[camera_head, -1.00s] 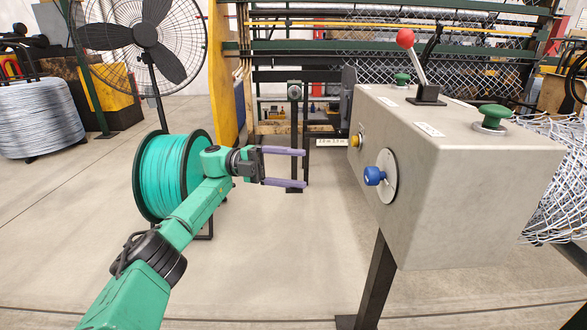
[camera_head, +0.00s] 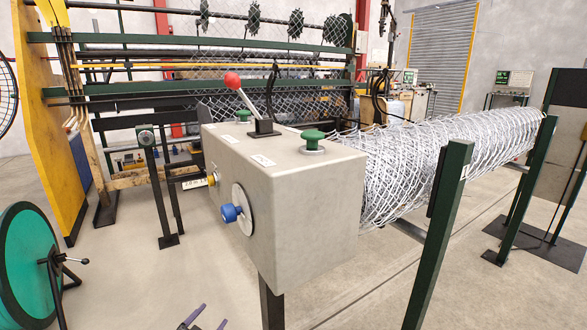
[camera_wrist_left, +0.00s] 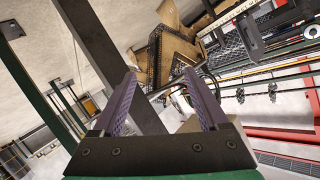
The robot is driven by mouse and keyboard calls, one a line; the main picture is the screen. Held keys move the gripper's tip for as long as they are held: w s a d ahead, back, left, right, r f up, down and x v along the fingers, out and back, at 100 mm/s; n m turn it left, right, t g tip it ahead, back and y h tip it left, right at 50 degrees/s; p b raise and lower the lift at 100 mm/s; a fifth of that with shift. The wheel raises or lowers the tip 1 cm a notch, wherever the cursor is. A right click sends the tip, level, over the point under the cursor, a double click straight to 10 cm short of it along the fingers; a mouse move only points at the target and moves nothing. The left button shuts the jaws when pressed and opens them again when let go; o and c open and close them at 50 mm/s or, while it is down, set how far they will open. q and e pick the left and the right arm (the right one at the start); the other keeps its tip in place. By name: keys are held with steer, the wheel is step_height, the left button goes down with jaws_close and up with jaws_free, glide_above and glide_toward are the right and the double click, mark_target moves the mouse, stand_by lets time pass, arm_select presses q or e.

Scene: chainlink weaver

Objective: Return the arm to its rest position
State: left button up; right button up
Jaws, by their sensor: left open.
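My left gripper (camera_head: 203,318) shows only as two purple fingertips at the bottom edge of the head view, below and left of the grey control box. They are apart, with nothing between them. In the left wrist view the left gripper (camera_wrist_left: 163,98) is open and empty, its purple fingers wide apart. The rest of the left arm is outside the head view. My right gripper is in neither view.
The grey control box (camera_head: 290,215) on a post carries a red-knobbed lever (camera_head: 240,93), green buttons and a blue knob (camera_head: 230,213). A green spool (camera_head: 22,265) stands at left. Rolled chain-link mesh (camera_head: 410,170) lies behind. Open floor lies between spool and box.

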arm_select(q)
steer(key=s+d+f+n+g+y, duration=0.15)
steer(key=s+f+g, duration=0.3)
steer(key=s, duration=0.55)
steer(key=s+f+n+g, duration=0.2)
steer(key=s+f+g, duration=0.3)
steer(key=s, duration=0.4)
steer(key=s+f+n+g, duration=0.2)
steer(key=s+f+g, duration=0.1)
steer(key=s+f, duration=0.55)
steer(key=s+a+r+p, duration=0.2)
steer(key=s+p, duration=0.7)
steer(key=p, duration=0.3)
steer(key=s+a+r+p, duration=0.2)
steer(key=s+p, duration=0.8)
steer(key=p, duration=0.3)
steer(key=shift+a+r+y, duration=0.2)
steer(key=shift+a+y, duration=0.2)
steer(key=shift+y, duration=0.05)
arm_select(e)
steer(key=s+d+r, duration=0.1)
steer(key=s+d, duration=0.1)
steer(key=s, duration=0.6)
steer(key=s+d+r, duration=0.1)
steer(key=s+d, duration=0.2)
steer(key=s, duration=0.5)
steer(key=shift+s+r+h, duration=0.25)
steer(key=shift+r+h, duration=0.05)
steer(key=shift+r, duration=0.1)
